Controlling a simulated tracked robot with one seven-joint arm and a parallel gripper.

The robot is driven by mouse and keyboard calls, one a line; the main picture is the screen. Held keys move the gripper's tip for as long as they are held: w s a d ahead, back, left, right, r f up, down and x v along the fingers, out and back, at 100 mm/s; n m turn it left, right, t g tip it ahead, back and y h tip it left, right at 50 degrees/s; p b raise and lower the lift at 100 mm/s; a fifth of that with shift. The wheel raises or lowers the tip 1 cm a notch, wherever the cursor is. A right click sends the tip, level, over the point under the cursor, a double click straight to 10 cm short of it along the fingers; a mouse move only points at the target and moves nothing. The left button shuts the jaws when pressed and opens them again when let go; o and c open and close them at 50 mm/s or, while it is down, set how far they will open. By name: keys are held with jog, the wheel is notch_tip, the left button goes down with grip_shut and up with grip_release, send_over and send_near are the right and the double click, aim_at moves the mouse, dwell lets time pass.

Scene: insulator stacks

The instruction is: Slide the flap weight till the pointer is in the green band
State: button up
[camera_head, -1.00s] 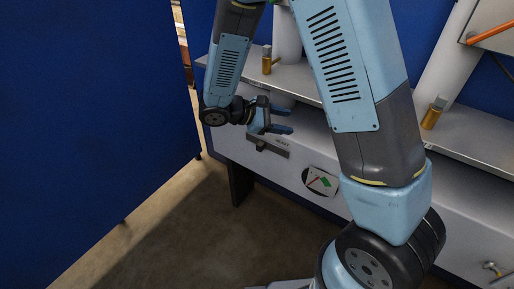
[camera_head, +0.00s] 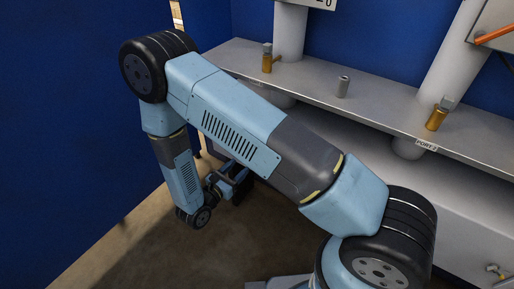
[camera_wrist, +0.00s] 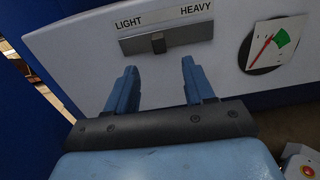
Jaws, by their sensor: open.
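The flap weight is a small dark grey knob (camera_wrist: 158,42) on a grey slotted bar (camera_wrist: 190,35) on the white panel. It sits left of the bar's middle, nearer the LIGHT label than HEAVY. The dial (camera_wrist: 268,45) to its right has a red pointer (camera_wrist: 262,49) and a green band (camera_wrist: 282,37). The pointer lies left of the green band, outside it. My gripper (camera_wrist: 159,68) is open and empty, its two blue fingers apart below the knob in the wrist view, with no visible contact. In the head view my gripper (camera_head: 232,178) is low, and my arm hides the slider and dial.
A grey shelf (camera_head: 380,104) runs above the panel, with brass fittings (camera_head: 267,63) and a grey cylinder (camera_head: 343,87) on it. A blue wall (camera_head: 70,130) stands at the left. The brown floor (camera_head: 270,230) is open below the panel.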

jog(key=x, duration=1.3)
jog(key=shift+w+f+y, duration=0.3)
jog(key=shift+f, duration=0.15)
jog(key=shift+a, duration=0.15)
grip_shut()
